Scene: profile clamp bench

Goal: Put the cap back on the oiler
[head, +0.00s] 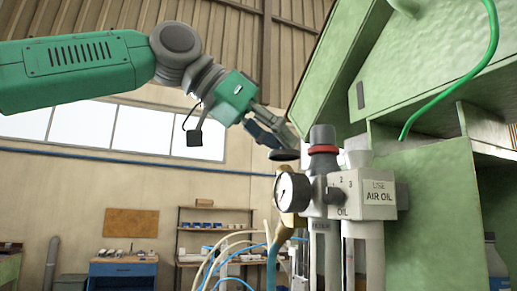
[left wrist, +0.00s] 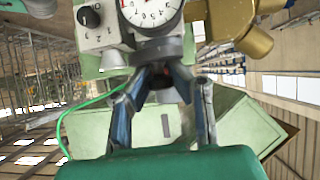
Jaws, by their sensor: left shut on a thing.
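My left gripper (head: 272,137) comes in from the upper left, with its fingertips shut on a dark grey, disc-like cap (head: 284,155). The cap is in the air to the left of the grey knob with a red ring and above the gauge; a gap shows between cap and knob. The oiler (head: 362,195), a pale block marked "AIR OIL" and "OIL", is to the right of the cap. In the left wrist view the fingers (left wrist: 165,75) converge below the gauge; the cap is hard to make out there. My right gripper is not in view.
A round pressure gauge (head: 292,192) sticks out at the left of the unit. A red-ringed grey knob (head: 323,140) rises beside the cap. A green cabinet (head: 425,90) overhangs at the right, with a green hose (head: 450,88). Pale and blue hoses hang below.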

